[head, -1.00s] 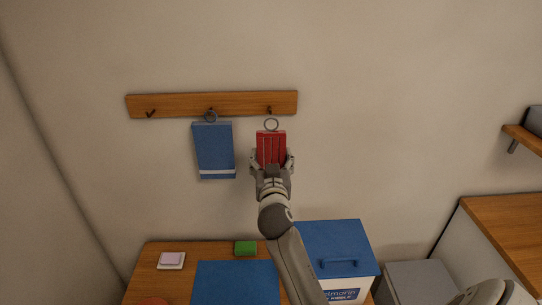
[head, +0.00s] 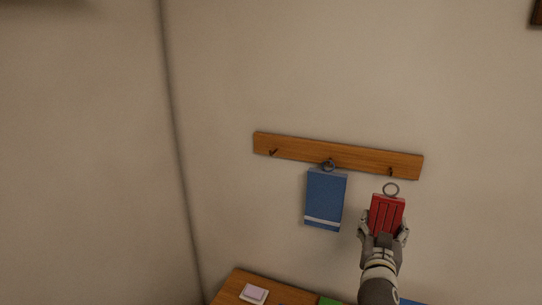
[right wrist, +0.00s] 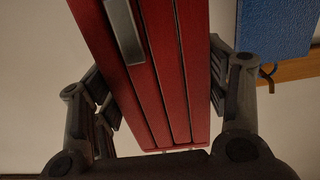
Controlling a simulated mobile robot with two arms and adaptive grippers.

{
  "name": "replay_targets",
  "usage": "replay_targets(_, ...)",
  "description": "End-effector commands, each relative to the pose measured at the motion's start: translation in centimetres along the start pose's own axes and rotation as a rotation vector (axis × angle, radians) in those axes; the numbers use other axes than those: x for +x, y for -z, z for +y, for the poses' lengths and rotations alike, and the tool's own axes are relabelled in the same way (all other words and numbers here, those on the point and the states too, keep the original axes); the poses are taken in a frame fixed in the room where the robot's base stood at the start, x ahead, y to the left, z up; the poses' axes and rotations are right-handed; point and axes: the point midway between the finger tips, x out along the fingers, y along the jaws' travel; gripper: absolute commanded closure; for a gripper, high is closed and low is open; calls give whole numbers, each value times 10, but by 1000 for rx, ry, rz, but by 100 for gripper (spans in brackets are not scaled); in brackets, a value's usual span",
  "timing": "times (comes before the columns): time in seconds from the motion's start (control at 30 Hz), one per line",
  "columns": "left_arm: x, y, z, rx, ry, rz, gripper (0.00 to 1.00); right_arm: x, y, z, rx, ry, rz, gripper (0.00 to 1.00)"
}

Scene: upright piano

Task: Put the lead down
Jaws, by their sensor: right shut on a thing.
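The lead (head: 387,214) is a folded red bundle of straps with a metal ring (head: 391,189) on top. My right gripper (head: 384,228) is shut on its lower part, one finger on each side. The ring is just below the right hook (head: 390,172) of the wooden rail and appears off it. In the right wrist view, the red straps (right wrist: 158,75) fill the middle between my fingers, with a grey metal piece on them. My left gripper is not in view.
The wooden hook rail (head: 300,149) is on the wall. A blue item (head: 325,198) with a pale stripe hangs by a ring on the middle hook. The left hook (head: 273,152) is empty. Below are a wooden table top (head: 243,280), a pale pink block (head: 254,292) and a green object (head: 330,301).

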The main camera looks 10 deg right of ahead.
Motion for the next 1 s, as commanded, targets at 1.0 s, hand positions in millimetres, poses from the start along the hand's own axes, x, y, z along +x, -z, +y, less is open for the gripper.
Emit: replay_targets(1.0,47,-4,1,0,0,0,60,-277,-114,-37,1,524,-3,57)
